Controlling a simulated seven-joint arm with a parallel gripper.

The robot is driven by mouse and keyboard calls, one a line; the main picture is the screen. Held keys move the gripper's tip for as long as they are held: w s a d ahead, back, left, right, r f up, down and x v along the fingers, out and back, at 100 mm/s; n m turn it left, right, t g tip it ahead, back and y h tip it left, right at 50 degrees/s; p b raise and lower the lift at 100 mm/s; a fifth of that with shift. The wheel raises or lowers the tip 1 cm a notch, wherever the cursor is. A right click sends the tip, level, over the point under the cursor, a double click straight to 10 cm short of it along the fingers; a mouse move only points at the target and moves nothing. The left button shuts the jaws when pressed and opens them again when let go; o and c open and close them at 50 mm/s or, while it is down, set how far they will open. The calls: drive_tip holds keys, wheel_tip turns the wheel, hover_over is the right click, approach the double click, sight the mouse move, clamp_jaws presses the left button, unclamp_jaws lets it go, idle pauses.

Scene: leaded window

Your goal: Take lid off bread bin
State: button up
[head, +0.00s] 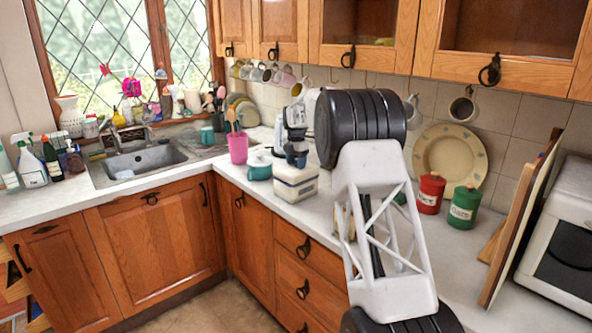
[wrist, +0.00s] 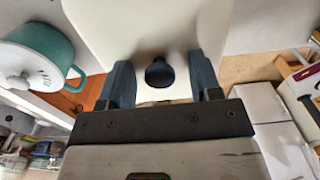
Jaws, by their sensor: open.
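The bread bin (head: 296,184) is a cream, box-like container on the white counter, right of the corner. Its cream lid (wrist: 150,25) fills the upper middle of the wrist view, with a dark round knob (wrist: 159,73). My gripper (head: 294,158) is just above the lid in the head view. In the wrist view its two blue fingers (wrist: 163,80) are open, one on each side of the knob, with gaps between. The fingers hide part of the lid in the head view. I cannot tell how far down they reach beside the knob.
A teal lidded pot (head: 258,166) stands close left of the bin, also in the wrist view (wrist: 40,58). A pink utensil pot (head: 238,149) is behind it. Red (head: 430,193) and green (head: 463,208) canisters stand to the right. Counter near the sink (head: 143,162) is partly clear.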

sight(296, 161)
clamp_jaws()
idle(0.3)
drive_tip(key=shift+r, duration=0.1)
drive_tip(key=shift+r, duration=1.7)
drive_tip(key=s+d, duration=0.1)
drive_tip(key=s, duration=0.6)
drive_tip(key=s+d+r, duration=0.1)
drive_tip(key=s+d, duration=0.1)
drive_tip(key=s, duration=0.6)
drive_tip(key=shift+s+d+r, duration=0.2)
drive_tip(key=shift+s+d, duration=0.1)
